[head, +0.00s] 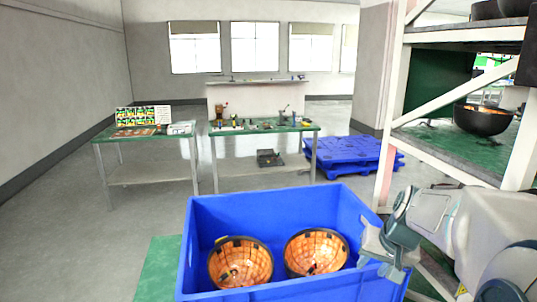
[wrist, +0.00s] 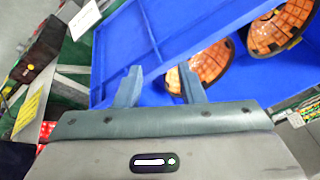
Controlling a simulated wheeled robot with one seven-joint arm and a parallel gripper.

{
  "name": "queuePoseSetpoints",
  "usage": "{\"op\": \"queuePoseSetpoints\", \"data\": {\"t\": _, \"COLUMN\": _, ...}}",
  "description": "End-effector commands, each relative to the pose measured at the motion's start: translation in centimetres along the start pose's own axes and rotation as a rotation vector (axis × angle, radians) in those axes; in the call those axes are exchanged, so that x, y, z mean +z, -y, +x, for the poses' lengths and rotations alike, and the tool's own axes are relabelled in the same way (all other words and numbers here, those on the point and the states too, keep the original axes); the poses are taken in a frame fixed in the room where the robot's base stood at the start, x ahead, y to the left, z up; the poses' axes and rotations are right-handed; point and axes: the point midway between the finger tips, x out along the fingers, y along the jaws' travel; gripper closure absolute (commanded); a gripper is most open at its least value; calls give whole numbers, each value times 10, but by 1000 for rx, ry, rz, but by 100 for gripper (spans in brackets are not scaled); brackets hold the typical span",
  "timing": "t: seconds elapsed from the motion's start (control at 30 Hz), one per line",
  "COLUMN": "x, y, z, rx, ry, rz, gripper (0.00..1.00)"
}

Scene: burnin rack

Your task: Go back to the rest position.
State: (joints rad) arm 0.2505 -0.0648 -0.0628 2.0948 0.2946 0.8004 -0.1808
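My gripper (head: 380,258) is at the right edge of the blue crate in the head view, low over its right wall. In the wrist view its two fingers (wrist: 159,84) stand apart with nothing held between them. The blue crate (head: 272,194) holds two dark bowl-shaped parts with orange, grid-patterned insides, a left one (head: 240,264) and a right one (head: 316,252). Both bowls also show in the wrist view, beyond the fingers. Whether my gripper touches the crate, I cannot tell.
A rack (head: 443,151) with dark bowls on its shelves stands close on the right, beside my arm. A blue pallet (head: 352,154) lies behind. The floor at left is clear.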

Motion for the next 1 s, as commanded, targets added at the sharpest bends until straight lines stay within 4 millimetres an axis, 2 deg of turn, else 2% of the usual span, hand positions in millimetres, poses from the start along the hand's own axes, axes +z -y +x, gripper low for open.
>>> {"op": "queuePoseSetpoints", "data": {"t": 0.27, "x": 62, "y": 18, "z": 10, "rx": 23, "ry": 41, "rz": -88, "gripper": 64}}
{"op": "queuePoseSetpoints", "data": {"t": 0.37, "x": 94, "y": 23, "z": 16, "rx": 38, "ry": 60, "rz": -133, "gripper": 64}}
{"op": "queuePoseSetpoints", "data": {"t": 0.5, "x": 148, "y": 25, "z": 28, "rx": 73, "ry": 87, "rz": -211, "gripper": 64}}
{"op": "queuePoseSetpoints", "data": {"t": 0.63, "x": 187, "y": 21, "z": 36, "rx": 105, "ry": 103, "rz": -268, "gripper": 64}}
{"op": "queuePoseSetpoints", "data": {"t": 0.7, "x": 199, "y": 19, "z": 38, "rx": 116, "ry": 108, "rz": -286, "gripper": 64}}
{"op": "queuePoseSetpoints", "data": {"t": 1.0, "x": 200, "y": 19, "z": 38, "rx": 118, "ry": 109, "rz": -288, "gripper": 64}}
